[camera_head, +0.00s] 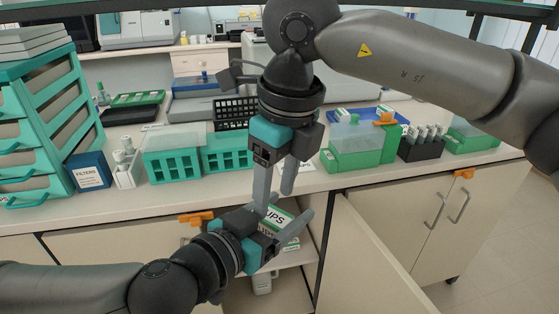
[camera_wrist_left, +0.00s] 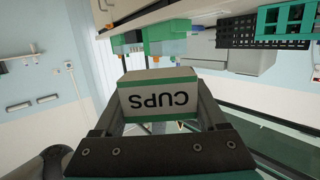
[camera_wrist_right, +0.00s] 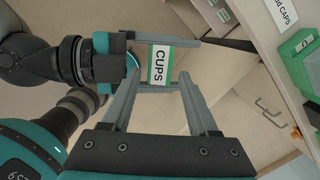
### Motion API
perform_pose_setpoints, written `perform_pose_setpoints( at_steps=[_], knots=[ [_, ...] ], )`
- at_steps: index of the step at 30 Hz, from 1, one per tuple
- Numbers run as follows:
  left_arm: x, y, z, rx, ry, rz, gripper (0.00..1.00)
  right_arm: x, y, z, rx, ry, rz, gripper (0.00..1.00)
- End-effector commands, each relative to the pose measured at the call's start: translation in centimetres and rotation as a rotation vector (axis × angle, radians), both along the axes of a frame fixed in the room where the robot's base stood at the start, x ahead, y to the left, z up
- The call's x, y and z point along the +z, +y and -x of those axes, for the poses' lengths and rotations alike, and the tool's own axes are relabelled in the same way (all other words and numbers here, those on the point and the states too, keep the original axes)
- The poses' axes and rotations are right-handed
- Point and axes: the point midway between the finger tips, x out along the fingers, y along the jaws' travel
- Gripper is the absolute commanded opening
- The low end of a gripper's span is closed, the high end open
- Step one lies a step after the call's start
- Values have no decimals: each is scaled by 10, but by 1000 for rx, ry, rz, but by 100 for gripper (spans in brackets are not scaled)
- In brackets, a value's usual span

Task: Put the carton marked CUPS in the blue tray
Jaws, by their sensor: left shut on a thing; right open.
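The carton marked CUPS (camera_head: 277,219) is white and green, held in front of the counter. My left gripper (camera_head: 287,209) is shut on it. In the left wrist view the carton (camera_wrist_left: 158,97) sits between both fingers, its lettering upside down. My right gripper (camera_head: 275,201) is open and empty, pointing down just above the carton. In the right wrist view the carton (camera_wrist_right: 160,64) shows just past the tips, between the open fingers. The blue tray (camera_head: 397,117) lies on the counter at right, partly hidden behind a green box, with a green-and-white carton (camera_head: 343,115) in it.
On the counter stand a green box (camera_head: 355,150), a dark rack (camera_head: 421,147), teal racks (camera_head: 172,165) and a blue FILTERS box (camera_head: 89,171). Below the counter a cupboard door (camera_head: 372,255) stands open by a shelf (camera_head: 292,256) holding small items.

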Motion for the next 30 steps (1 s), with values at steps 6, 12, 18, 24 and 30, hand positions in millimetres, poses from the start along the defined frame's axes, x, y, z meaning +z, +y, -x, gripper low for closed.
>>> perform_pose_setpoints(
  at_steps=[6, 12, 18, 24, 30],
  knots=[
    [0, 0, 0, 0, 0, 0, 12, -36, 4, -3, 0, 2, 0, 60],
    [0, 0, 0, 0, 0, 0, 12, -51, 7, -4, 1, 0, -1, 60],
    [0, 0, 0, 0, 0, 0, 12, -54, 7, -5, 1, -1, -1, 60],
    [0, 0, 0, 0, 0, 0, 12, -53, 7, -5, 1, -1, -1, 51],
    [0, 0, 0, 0, 0, 0, 12, -53, 7, -4, 1, 0, -1, 29]
  ],
)
